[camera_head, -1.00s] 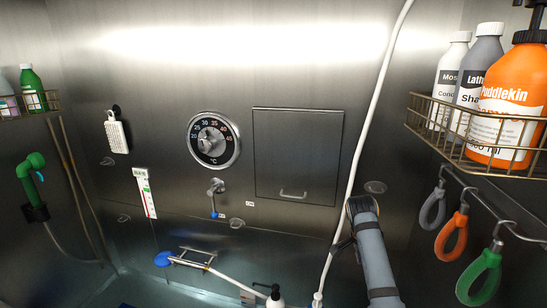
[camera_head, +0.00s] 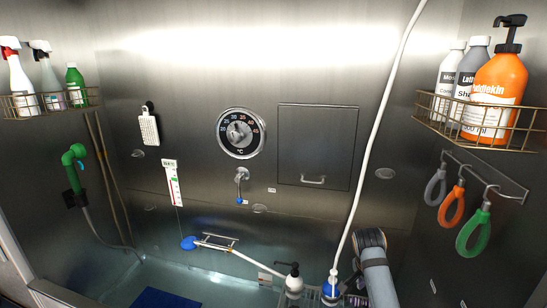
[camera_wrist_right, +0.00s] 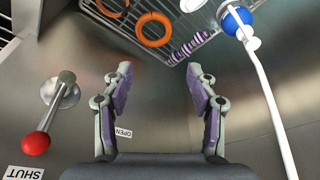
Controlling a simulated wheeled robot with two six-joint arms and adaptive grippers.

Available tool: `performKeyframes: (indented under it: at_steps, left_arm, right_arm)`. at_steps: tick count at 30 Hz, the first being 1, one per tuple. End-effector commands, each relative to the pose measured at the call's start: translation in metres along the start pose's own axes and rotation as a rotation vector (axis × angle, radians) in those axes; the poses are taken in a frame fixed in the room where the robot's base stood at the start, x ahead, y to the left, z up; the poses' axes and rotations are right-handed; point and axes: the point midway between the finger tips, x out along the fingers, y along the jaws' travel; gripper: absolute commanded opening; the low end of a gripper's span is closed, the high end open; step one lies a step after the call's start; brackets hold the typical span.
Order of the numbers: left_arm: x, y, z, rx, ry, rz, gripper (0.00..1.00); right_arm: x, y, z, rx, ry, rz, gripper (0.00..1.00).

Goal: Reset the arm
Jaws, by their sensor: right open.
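My right gripper (camera_wrist_right: 159,82) is open and empty in the right wrist view, its two purple-padded fingers spread apart. Behind the fingers is bare steel. A grey link of my right arm (camera_head: 376,277) rises at the bottom right of the head view; the gripper itself does not show there. My left arm and gripper are in neither view.
A lever with a red knob (camera_wrist_right: 36,143) stands left of my right gripper. A wire rack (camera_wrist_right: 210,20) holding an orange ring (camera_wrist_right: 153,30) lies beyond the fingertips. A bottle basket (camera_head: 478,120) is at right.

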Motion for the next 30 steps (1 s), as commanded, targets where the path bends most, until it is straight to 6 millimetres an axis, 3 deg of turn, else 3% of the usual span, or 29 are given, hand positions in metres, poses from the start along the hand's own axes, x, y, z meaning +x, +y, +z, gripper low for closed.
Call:
performKeyframes:
  at_steps: [5, 12, 21, 29, 30]
  left_arm:
    - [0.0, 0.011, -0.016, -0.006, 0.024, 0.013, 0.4]
    - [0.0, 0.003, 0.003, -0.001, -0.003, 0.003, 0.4]
    - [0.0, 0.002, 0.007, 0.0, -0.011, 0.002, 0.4]
    - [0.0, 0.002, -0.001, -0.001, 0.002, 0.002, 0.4]
    - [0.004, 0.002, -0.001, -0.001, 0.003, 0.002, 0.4]
  right_arm:
    - [0.032, 0.037, 0.026, -0.177, -0.001, -0.028, 0.58]
    - [0.061, 0.111, 0.077, -0.534, 0.015, -0.099, 0.58]
    - [0.05, 0.183, 0.129, -0.914, 0.046, -0.185, 0.58]
    - [0.025, 0.225, 0.16, -1.152, 0.072, -0.248, 0.58]
    - [0.03, 0.227, 0.163, -1.174, 0.072, -0.252, 0.58]
